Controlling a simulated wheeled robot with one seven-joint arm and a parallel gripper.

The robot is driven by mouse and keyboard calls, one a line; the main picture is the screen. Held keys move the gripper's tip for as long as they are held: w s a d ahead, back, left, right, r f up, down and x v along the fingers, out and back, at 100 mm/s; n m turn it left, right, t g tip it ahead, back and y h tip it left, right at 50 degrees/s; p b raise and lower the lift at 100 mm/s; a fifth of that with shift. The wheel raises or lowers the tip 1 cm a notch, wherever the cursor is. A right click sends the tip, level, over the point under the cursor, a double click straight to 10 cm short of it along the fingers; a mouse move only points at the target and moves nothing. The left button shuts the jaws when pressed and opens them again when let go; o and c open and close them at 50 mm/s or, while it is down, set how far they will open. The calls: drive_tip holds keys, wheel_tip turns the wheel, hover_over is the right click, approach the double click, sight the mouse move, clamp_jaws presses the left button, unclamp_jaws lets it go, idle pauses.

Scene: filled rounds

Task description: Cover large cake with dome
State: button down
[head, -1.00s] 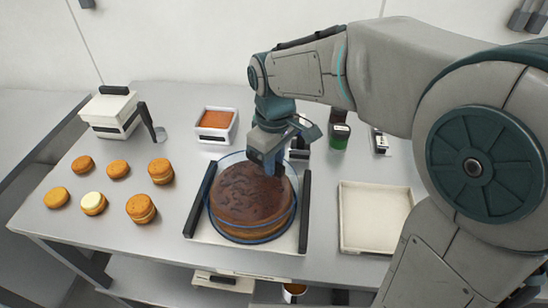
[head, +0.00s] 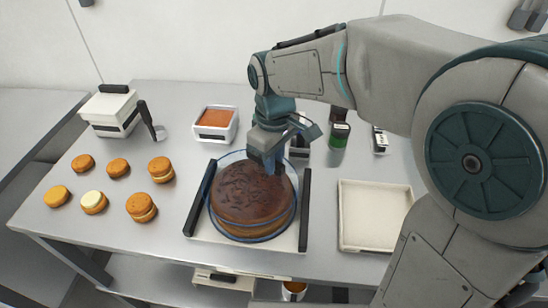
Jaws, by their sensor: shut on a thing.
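The large brown cake (head: 252,192) sits on a white tray (head: 221,236) with dark side handles, in the middle of the table. A clear dome (head: 212,183) with a blue-tinted rim is around the cake; its rim line shows low in front of the cake. I cannot tell whether the rim touches the tray. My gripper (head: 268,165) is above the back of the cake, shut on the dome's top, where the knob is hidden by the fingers.
Several small round cakes (head: 142,207) stand at the left. A white box (head: 111,110), a spatula (head: 152,121) and a container of orange filling (head: 215,123) stand behind. An empty white tray (head: 374,215) lies at right. A green-labelled jar (head: 339,134) stands behind my arm.

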drive_tip(key=shift+f, duration=0.25)
drive_tip(key=c, duration=0.8)
unclamp_jaws()
drive_tip(key=shift+o, duration=0.2)
drive_tip(key=shift+r+p, duration=2.75)
drive_tip(key=shift+r, duration=0.8)
drive_tip(key=s+d+m+t, duration=0.1)
drive_tip(key=s+d+m, duration=0.4)
drive_tip(key=d, duration=0.3)
drive_tip(key=s+d+m+t, duration=0.2)
drive_tip(key=s+d+m, duration=0.4)
drive_tip(key=d, duration=0.3)
drive_tip(key=shift+d+f, duration=0.2)
drive_tip(key=shift+d, duration=0.1)
